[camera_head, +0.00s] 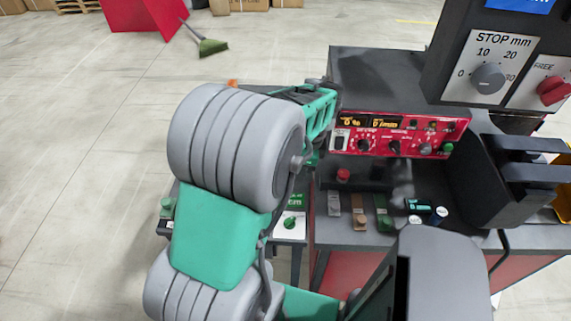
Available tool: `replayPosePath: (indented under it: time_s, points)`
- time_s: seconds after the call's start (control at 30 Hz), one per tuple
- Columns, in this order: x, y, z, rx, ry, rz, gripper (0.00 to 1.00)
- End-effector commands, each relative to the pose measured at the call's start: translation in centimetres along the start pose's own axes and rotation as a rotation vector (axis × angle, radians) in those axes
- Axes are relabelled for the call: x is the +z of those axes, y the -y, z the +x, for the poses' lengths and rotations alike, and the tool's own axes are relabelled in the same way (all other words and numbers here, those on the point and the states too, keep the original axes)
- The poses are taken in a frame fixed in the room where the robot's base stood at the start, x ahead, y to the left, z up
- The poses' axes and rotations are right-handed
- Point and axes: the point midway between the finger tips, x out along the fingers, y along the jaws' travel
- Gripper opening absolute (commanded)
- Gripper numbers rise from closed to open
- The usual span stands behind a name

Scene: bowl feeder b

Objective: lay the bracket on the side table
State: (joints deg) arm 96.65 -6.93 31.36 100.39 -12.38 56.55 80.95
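I cannot pick out a bracket in the head view. A small low table, which may be the side table (291,238), shows in part behind my arm, left of the red-fronted bench. A green label and a white card with a green knob (290,222) are on its visible right part. The middle of this table is hidden by my arm. My arm's large grey joints and green links fill the centre. Its far end points toward the control panel. My gripper's fingers cannot be made out, so I cannot see whether they hold anything.
A bench (336,233) carries a red control panel (400,133) and several small coloured blocks. A dark housing with a STOP mm dial (488,78) stands at the upper right. A red object (143,14), a green broom (212,47) and boxes lie far back. The floor at left is clear.

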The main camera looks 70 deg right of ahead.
Motion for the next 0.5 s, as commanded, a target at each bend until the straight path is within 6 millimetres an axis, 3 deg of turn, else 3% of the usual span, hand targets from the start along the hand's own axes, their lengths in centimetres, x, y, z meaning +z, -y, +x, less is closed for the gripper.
replayPosePath:
  time_s: [0.13, 0.2, 0.33, 0.5]
  points:
    - [0.8, 3.8, 1.6, 0.002, 0.000, -0.003, 0.00]
    - [1.0, 5.0, 3.3, 0.003, 0.000, -0.002, 0.00]
    - [1.1, 6.9, 5.8, 0.001, 0.000, -0.003, 0.00]
    - [1.2, 8.2, 7.3, -0.002, -0.001, -0.002, 0.00]
